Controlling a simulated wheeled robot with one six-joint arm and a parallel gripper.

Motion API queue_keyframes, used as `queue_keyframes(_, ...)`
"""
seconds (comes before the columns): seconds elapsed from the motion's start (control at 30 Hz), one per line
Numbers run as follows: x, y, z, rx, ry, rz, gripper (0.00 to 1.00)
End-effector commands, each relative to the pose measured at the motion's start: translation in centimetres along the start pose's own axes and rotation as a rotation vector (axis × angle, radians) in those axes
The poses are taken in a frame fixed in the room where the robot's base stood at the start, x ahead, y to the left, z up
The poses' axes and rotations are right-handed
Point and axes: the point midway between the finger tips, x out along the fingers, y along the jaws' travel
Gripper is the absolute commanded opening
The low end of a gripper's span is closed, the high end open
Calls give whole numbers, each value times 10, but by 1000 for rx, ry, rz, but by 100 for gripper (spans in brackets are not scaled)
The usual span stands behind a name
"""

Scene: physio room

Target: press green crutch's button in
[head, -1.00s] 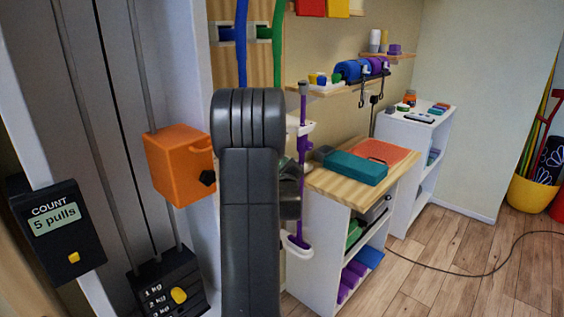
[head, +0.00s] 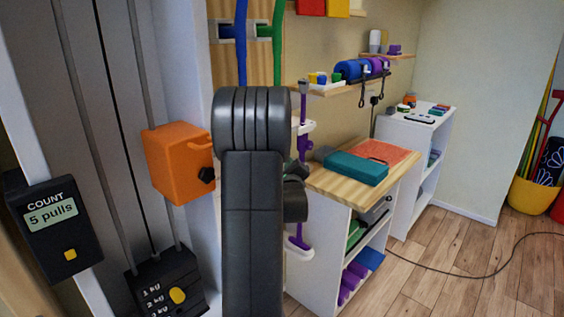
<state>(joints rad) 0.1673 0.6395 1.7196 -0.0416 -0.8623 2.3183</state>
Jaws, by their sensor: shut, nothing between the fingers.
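I see no green crutch in the head view; my arm covers the middle of the picture and may hide it. A slim purple crutch (head: 303,144) stands upright in white holders just right of my arm. Its lower part is partly behind a dark joint of my arm. My gripper does not show; it is hidden behind the arm links or out of the frame. No crutch button can be made out.
A wooden-topped shelf unit (head: 323,181) with a teal block (head: 355,167) stands right of the purple crutch. An orange box (head: 180,163) is on the left by the weight column. Blue (head: 240,45) and green bands (head: 278,45) hang above. Floor at right is mostly clear.

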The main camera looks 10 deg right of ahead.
Motion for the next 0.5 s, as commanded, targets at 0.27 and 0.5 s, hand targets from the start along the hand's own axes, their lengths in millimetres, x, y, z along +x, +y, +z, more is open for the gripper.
queue_keyframes(0.27,-6,-3,-6,0,0,-1,0)
queue_keyframes(0.5,-23,-16,-19,0,1,-3,0)
